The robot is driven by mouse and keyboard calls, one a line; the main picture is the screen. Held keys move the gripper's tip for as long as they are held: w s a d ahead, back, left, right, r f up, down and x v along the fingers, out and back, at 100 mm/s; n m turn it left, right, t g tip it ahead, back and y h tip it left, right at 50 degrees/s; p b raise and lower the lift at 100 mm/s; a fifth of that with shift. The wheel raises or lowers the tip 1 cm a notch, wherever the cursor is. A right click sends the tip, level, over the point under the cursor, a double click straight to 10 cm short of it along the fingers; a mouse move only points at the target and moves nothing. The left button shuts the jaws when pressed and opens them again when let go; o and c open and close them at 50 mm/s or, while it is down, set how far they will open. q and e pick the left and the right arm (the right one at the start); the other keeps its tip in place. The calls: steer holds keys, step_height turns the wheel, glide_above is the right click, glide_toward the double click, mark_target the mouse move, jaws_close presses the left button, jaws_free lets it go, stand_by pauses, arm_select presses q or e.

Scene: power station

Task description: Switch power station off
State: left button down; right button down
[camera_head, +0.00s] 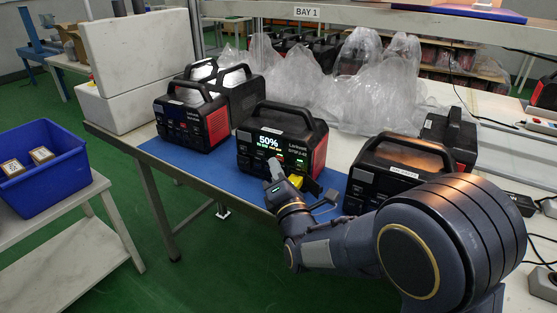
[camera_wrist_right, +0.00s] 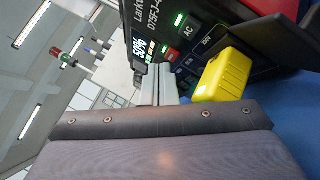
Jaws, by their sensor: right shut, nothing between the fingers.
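The power station (camera_head: 283,150) is a black and red box with a top handle on the blue mat. Its screen is lit and reads 50% in the head view, and its panel also shows in the right wrist view (camera_wrist_right: 185,35). Green lights glow by the AC button (camera_wrist_right: 190,28) and a nearby button, and a red-lit button (camera_wrist_right: 172,53) sits beside them. My right gripper (camera_head: 272,166) is shut and empty, its tips close to the panel just below the screen; they also show in the wrist view (camera_wrist_right: 160,78). I cannot tell whether they touch. My left gripper is out of view.
A yellow block (camera_wrist_right: 222,75), perhaps a plug, is at the panel right beside my fingers. Other power stations stand left (camera_head: 192,125) and right (camera_head: 400,165). Clear plastic bags (camera_head: 340,85) lie behind. A blue bin (camera_head: 45,165) stands on a side table at left.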

steer(key=shift+w+d+r, duration=0.1)
steer(key=shift+w+d, duration=0.2)
steer(key=shift+w, duration=0.05)
stand_by(0.7)
steer(key=shift+s+a, duration=0.1)
steer(key=shift+a, duration=0.05)
steer(key=shift+s+a, duration=0.3)
steer(key=shift+s, duration=0.05)
steer(key=shift+s+a, duration=0.15)
steer(key=shift+s, duration=0.15)
steer(key=s+a, duration=0.3)
steer(key=s, duration=0.2)
steer(key=shift+p, duration=0.3)
steer(key=shift+s, duration=0.1)
stand_by(0.3)
